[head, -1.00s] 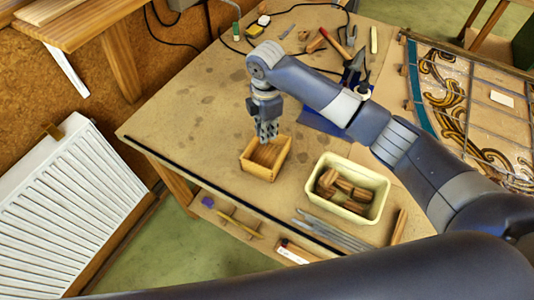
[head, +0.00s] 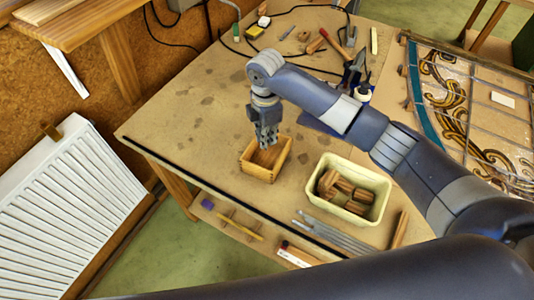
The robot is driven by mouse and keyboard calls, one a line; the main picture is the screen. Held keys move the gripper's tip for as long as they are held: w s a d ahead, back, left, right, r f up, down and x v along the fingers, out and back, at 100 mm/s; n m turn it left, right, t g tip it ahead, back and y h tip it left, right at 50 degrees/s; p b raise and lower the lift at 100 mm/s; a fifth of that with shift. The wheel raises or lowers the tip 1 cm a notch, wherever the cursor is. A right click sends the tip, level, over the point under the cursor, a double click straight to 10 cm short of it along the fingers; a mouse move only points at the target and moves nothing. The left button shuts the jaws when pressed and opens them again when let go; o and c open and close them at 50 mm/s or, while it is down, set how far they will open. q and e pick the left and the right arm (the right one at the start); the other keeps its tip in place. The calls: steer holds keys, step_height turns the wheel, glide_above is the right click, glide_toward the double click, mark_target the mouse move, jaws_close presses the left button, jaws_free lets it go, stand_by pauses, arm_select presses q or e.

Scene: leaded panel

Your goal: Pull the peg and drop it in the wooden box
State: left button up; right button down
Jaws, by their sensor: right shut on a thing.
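The wooden box (head: 260,170) is a small open-topped box on the workbench, left of the cream tub. My right gripper (head: 267,145) points down over the box's far part, with its fingertips at about the height of its rim in the picture. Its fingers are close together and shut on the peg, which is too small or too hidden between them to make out. My left gripper is not in view.
A cream tub (head: 377,221) with several wooden blocks stands right of the box. Metal strips lie near the bench's (head: 190,115) front edge. The leaded panel (head: 470,120) lies at the right. The bench left of the box is clear.

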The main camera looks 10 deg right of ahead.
steer(key=shift+f+b, duration=1.2)
steer(key=shift+f, duration=1.35)
stand_by(0.8)
steer(key=c, duration=1.6)
jaws_free()
steer(key=shift+o, duration=0.2)
steer(key=shift+r, duration=0.15)
step_height(320, 180, up, 12)
steer(key=shift+f, duration=0.1)
